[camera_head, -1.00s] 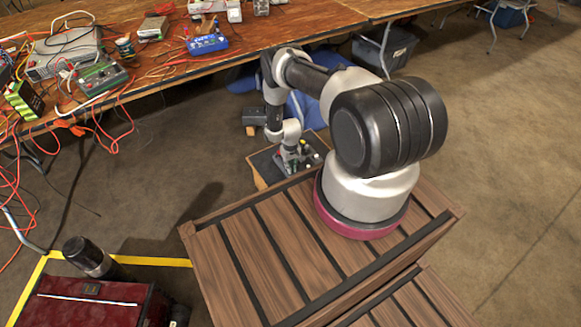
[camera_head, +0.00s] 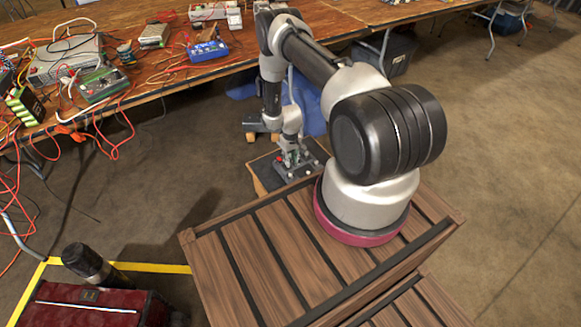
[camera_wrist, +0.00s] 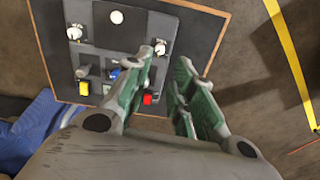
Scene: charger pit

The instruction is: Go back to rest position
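My gripper (camera_wrist: 167,64) shows in the wrist view with its two green-padded fingers apart, a narrow gap between them and nothing held. The fingers overlap the lower right part of a dark control panel (camera_wrist: 55,12) with white knobs and yellow, blue and red buttons. The red button (camera_wrist: 147,99) shows beside the left finger. I cannot tell whether the fingers touch the panel. In the head view my gripper (camera_head: 289,154) is low at the end of the arm, over the panel box (camera_head: 262,172), and its fingers are too small to read.
A wooden table (camera_head: 160,78) with instruments and tangled red cables (camera_head: 113,147) stands behind. A red case (camera_head: 85,305) lies lower left by yellow floor tape (camera_head: 150,267). A blue cloth (camera_head: 310,118) lies behind the arm. The floor at right is clear.

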